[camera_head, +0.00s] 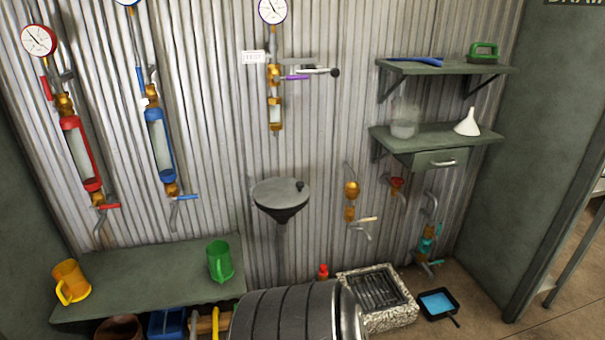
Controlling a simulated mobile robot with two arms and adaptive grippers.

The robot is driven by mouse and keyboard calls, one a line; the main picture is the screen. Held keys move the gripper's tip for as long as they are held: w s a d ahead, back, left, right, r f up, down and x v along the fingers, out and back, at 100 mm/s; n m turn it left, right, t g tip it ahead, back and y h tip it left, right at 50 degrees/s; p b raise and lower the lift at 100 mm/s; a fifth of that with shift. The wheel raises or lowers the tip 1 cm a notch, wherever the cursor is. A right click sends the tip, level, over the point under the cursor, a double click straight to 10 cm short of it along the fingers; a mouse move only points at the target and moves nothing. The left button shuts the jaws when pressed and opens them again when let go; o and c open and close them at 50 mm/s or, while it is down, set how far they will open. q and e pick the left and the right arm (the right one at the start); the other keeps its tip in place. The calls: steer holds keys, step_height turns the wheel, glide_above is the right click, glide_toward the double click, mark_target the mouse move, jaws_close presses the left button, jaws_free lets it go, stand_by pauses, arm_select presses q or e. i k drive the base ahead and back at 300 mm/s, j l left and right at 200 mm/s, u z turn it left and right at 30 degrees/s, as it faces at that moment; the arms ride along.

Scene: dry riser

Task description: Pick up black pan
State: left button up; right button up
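A small square black pan (438,319) sits on the floor at the lower right, with its short handle pointing toward the bottom right. Blue liquid, or a blue surface, shows inside it. The pan stands just right of a stone floor basin (393,320) with a dark grate, with a narrow gap between them. Neither of my grippers is in view.
A low green bench (150,275) at left bears a yellow mug (71,283) and a green mug (220,263). Pipes with a teal valve (427,245) hang above the pan. Shelves (440,68) are on the wall. A dark green post stands right. Open floor lies right of the pan.

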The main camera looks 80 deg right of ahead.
mark_target(439, 304)
steer(key=k+z, duration=0.15)
steer(key=z, duration=3.75)
